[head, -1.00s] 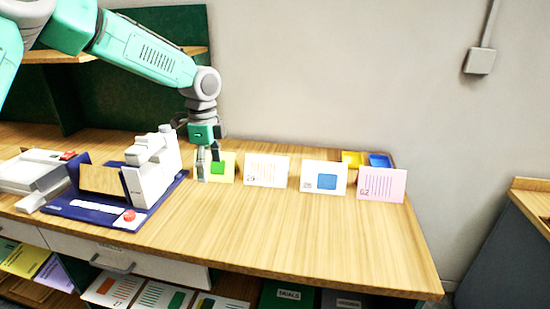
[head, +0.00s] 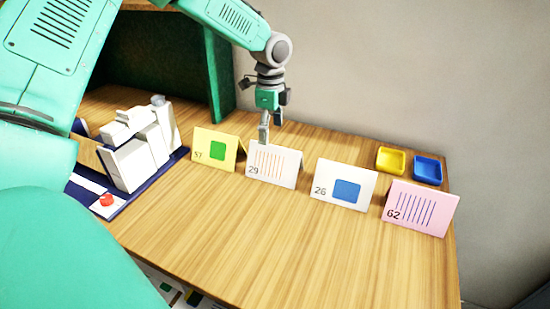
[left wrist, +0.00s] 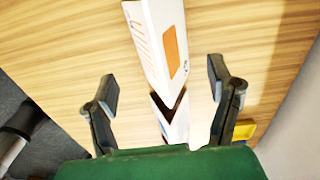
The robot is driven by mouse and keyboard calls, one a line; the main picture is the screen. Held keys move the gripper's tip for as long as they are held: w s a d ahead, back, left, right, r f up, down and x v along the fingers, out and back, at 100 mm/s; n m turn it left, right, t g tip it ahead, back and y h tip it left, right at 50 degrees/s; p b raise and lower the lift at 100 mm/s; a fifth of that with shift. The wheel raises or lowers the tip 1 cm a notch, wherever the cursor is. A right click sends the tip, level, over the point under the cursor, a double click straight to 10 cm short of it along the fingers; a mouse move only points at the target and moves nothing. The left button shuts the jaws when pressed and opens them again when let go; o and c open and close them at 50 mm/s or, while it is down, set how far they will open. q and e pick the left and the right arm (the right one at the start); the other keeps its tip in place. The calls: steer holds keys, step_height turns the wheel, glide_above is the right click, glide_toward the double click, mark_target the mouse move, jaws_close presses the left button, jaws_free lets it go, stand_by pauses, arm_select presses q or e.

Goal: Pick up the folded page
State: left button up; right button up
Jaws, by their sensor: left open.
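Several folded pages stand like tents in a row on the table. In the head view these are a yellow page 57 with a green square (head: 216,149), a white page 29 with orange lines (head: 274,164), a white page 26 with a blue square (head: 344,185), and a pink page 62 (head: 420,208). My left gripper (head: 264,132) is open and empty over the top edge of page 29. In the left wrist view, a white page with orange marks (left wrist: 155,35) lies ahead, in line with the gap between my spread fingers (left wrist: 163,86). My right gripper is not seen.
A yellow tray (head: 391,160) and a blue tray (head: 427,170) sit behind the pink page. A white machine on a blue base (head: 140,150) with a red button stands at the left. The tabletop (head: 270,235) in front of the pages is clear.

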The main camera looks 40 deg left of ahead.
mark_target(277, 158)
arm_select(q)
steer(key=d+f, duration=0.2)
steer(key=f, duration=0.1)
steer(key=shift+f, duration=0.1)
steer(key=shift+d+f, duration=0.15)
steer(key=shift+d, duration=0.1)
steer(key=shift+f, duration=0.3)
steer(key=f, duration=0.1)
steer(key=a+f, duration=0.1)
steer(key=f, duration=0.1)
steer(key=a+f, duration=0.1)
steer(key=f, duration=0.1)
steer(key=shift+w+p, duration=0.15)
steer(key=shift+p, duration=0.2)
steer(key=shift+a+f, duration=0.2)
steer(key=shift+d+r, duration=0.15)
steer(key=shift+d, duration=0.2)
steer(key=shift+d+r, duration=0.15)
steer(key=shift+d, duration=0.15)
steer(key=c, duration=0.6)
steer(key=shift+d+r, duration=0.1)
steer(key=shift+d, duration=0.15)
steer(key=c, duration=0.3)
steer(key=shift+d, duration=0.15)
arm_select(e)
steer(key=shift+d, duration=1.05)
